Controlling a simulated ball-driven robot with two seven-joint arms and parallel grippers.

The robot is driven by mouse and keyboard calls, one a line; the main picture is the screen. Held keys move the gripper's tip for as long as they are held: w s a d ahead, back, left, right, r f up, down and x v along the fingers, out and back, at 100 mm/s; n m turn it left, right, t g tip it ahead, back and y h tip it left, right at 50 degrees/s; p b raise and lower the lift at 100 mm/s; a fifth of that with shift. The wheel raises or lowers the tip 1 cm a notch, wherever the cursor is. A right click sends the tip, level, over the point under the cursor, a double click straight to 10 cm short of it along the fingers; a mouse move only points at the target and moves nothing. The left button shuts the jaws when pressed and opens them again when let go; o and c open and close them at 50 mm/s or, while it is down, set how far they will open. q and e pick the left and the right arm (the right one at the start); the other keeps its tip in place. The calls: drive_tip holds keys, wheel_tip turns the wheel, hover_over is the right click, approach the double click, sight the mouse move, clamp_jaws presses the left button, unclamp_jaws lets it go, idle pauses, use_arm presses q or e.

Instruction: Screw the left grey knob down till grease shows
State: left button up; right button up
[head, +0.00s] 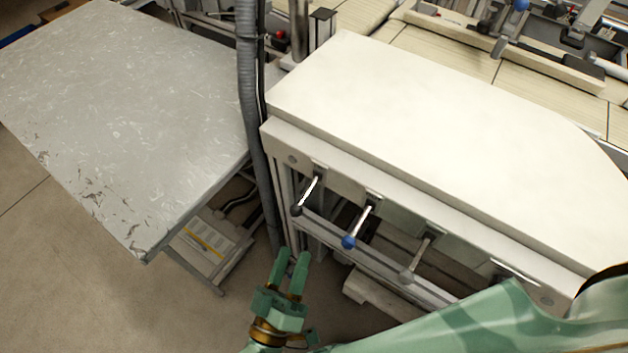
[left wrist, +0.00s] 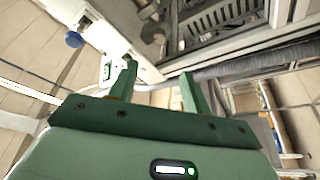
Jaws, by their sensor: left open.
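A grey knob (head: 406,277) sits at the lower end of a short metal lever, third from the left under the white table's front edge. Another lever (head: 515,272) is farther right; its end is hidden behind my green arm, so I cannot tell its knob. No grease is discernible at this distance. My left gripper (head: 293,256) is open and empty, pointing toward the table front, left of the grey knob and apart from it. In the left wrist view its fingers (left wrist: 157,82) are spread with nothing between them. My right gripper is not in view.
A black knob (head: 296,210) and a blue knob (head: 348,242) hang on levers left of the grey one. A grey hose (head: 250,110) runs down beside the white table (head: 440,120). A scratched grey table (head: 120,110) stands left. Open floor (head: 90,290) lies in front.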

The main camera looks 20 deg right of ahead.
use_arm(q)
drive_tip(key=b+x, duration=0.2)
drive_tip(key=x, duration=1.4)
drive_tip(key=shift+r, duration=0.15)
drive_tip(key=c, duration=1)
